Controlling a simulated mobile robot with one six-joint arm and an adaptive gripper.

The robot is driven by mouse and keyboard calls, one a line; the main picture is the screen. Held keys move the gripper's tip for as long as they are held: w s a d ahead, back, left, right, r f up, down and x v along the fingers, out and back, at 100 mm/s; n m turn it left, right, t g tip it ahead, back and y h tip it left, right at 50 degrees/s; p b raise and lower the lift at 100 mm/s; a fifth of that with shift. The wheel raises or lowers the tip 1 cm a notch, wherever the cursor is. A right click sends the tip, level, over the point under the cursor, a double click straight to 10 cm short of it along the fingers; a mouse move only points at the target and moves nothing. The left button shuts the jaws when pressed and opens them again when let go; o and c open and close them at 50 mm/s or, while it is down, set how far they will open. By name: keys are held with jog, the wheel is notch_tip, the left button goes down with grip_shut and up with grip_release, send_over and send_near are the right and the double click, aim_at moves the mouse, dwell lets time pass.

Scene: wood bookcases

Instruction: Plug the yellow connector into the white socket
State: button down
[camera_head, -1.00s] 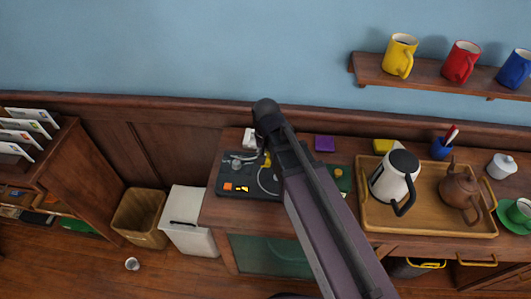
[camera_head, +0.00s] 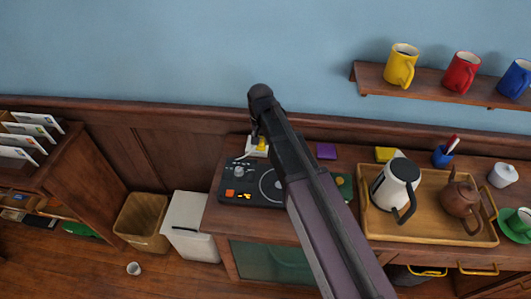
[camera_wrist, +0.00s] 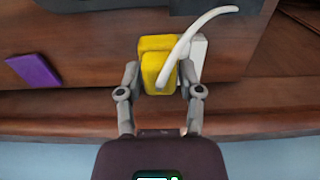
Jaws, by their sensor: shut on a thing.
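The yellow connector (camera_wrist: 155,64) sits between the two fingers of my gripper (camera_wrist: 162,82) in the wrist view, with a white cable curving from it to the upper right. The white socket (camera_wrist: 197,58) shows behind and to the right of the connector there, partly covered by it. In the head view the yellow connector (camera_head: 262,143) is at my gripper (camera_head: 259,136), over the white socket (camera_head: 256,153) at the back of the cabinet top. Whether the connector is seated in the socket or just above it, I cannot tell.
A dark panel (camera_head: 238,187) with knobs and coloured buttons lies in front of the socket. A purple block (camera_head: 326,151) is to the right. Further right is a wooden tray (camera_head: 417,233) with a kettle (camera_head: 394,184) and teapot (camera_head: 460,198). The wall rises close behind.

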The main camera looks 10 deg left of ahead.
jog(key=w+a, duration=0.2)
jog(key=w, duration=0.4)
jog(key=shift+a+r, duration=0.3)
jog(key=shift+r, duration=0.1)
jog(key=shift+f, duration=0.15)
jog(key=shift+f+b, duration=2.65)
jog(key=shift+f, duration=0.1)
jog(key=shift+f+b, duration=0.6)
dwell(0.5)
jog(key=shift+c, duration=0.8)
grip_release()
jog(key=shift+r, duration=0.2)
